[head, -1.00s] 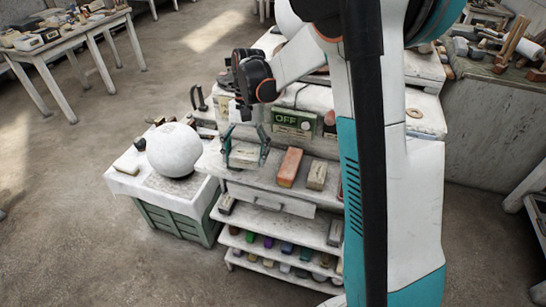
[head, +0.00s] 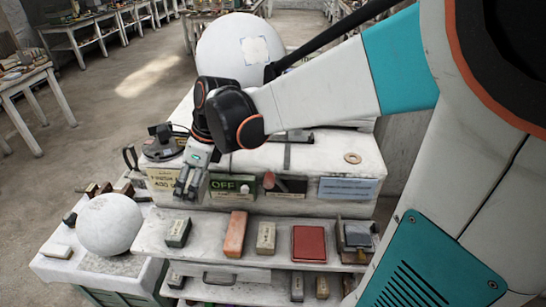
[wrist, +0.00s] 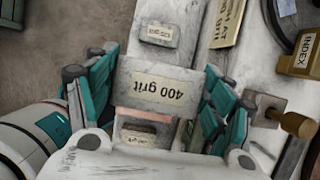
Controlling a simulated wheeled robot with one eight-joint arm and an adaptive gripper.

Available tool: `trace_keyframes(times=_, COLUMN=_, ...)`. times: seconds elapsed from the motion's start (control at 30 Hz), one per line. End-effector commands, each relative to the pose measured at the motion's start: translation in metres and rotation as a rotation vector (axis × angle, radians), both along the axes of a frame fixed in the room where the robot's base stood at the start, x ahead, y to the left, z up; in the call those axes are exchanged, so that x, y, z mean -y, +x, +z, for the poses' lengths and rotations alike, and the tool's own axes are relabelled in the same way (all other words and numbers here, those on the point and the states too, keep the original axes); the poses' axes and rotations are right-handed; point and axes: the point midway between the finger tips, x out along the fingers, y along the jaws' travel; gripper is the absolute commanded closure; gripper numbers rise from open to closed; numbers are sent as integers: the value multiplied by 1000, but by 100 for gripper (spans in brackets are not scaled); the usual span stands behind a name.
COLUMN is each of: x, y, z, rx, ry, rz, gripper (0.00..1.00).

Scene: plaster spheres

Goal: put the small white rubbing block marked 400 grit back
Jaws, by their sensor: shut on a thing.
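The white block marked 400 grit (wrist: 160,88) is between my gripper's teal fingers in the wrist view, its lettering upside down. My gripper (wrist: 155,100) is shut on it. In the head view my gripper (head: 189,186) points down in front of the bench's upper front face, above the shelf's left part. The held block cannot be made out clearly there. A yellow label (head: 160,179) is beside the gripper and partly hidden by it.
The shelf (head: 205,245) below holds a dark-sided block (head: 178,232), an orange block (head: 235,233), a beige block (head: 266,237), a red block (head: 309,243) and a grey piece (head: 357,235). Plaster spheres stand at left (head: 110,224) and behind (head: 238,48). An OFF sign (head: 232,185) is close by.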

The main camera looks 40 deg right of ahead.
Motion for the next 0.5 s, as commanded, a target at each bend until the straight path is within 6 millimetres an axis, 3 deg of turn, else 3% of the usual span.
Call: trace_keyframes(times=0.5, x=0, y=-2, z=-120, rx=-1, ry=0, rz=-2, gripper=52)
